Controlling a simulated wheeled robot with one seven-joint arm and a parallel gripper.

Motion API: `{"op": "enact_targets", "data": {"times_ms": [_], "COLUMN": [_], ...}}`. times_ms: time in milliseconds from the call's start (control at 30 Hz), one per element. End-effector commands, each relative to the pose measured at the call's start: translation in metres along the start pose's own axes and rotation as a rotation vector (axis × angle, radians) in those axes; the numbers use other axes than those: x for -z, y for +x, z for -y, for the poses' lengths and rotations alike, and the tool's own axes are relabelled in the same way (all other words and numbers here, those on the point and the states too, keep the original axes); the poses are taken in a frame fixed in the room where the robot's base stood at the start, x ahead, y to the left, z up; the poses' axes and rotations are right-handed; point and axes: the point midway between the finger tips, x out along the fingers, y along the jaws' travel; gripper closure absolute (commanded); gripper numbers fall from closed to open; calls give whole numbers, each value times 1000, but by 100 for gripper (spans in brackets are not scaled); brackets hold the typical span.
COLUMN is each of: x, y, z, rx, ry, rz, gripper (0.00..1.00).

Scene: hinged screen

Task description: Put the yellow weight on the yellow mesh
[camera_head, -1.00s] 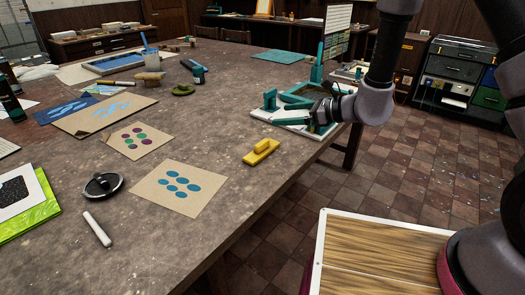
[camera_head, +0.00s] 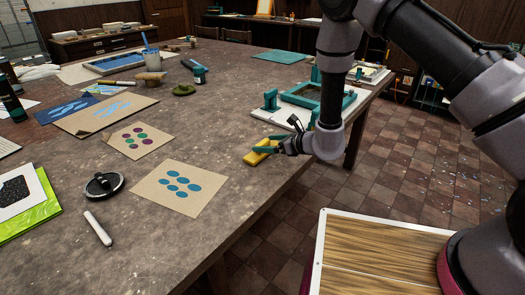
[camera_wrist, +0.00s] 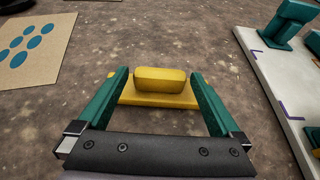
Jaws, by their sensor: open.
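The yellow weight (camera_head: 255,157), a flat block with a raised bar handle, rests on the table near its right edge. It also shows in the wrist view (camera_wrist: 158,98). My gripper (camera_head: 269,144) is open, with its teal fingers on either side of the weight. In the wrist view my gripper (camera_wrist: 158,76) has its fingers beside the handle, with gaps between them and the handle. A teal frame (camera_head: 350,99) lies on a white base behind my wrist. I cannot make out a yellow mesh; my arm hides part of that area.
The white base (camera_wrist: 275,85) with teal parts stands close to the right of my gripper. Cards with printed dots (camera_head: 180,188), a black round weight (camera_head: 104,185) and a white stick (camera_head: 97,229) lie to the left. The table's front right edge is near.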

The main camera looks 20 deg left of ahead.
Motion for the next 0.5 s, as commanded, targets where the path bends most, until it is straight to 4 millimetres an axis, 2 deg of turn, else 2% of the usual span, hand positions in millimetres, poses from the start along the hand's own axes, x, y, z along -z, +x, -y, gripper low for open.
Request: {"op": "enact_targets", "data": {"times_ms": [100,200,433,467,500], "x": [0,0,0,0,0], "y": [17,25,26,26,26], "z": [0,0,0,0,0], "rx": [-2,0,0,0,0], "ry": [-2,-1,0,0,0], "rz": [0,1,0,0,0], "gripper": [0,0,0,8,23]}}
